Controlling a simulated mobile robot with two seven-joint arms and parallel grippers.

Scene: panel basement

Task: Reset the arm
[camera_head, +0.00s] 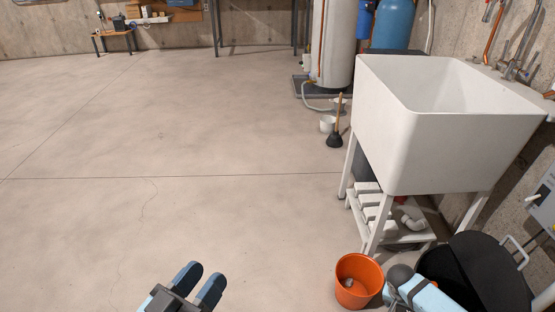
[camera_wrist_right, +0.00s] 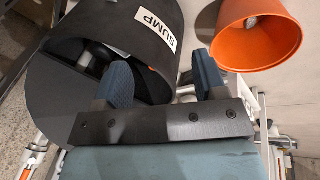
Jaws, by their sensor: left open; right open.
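My left gripper (camera_head: 198,278) shows at the bottom of the head view, over bare floor, with its two dark blue fingers apart and nothing between them. My right arm comes in at the lower right of the head view, between an orange bucket (camera_head: 359,282) and a black bin (camera_head: 470,270); its fingertips are hard to make out there. In the right wrist view the right gripper (camera_wrist_right: 162,68) is open, fingers apart and empty. Behind its fingers is the black bin with a "SUMP" label (camera_wrist_right: 155,30). The orange bucket (camera_wrist_right: 259,35) is to the right.
A white utility sink (camera_head: 430,125) on legs stands at the right, with a slatted shelf below. A water heater (camera_head: 332,45) stands behind. The floor (camera_head: 170,130) at left and centre is clear.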

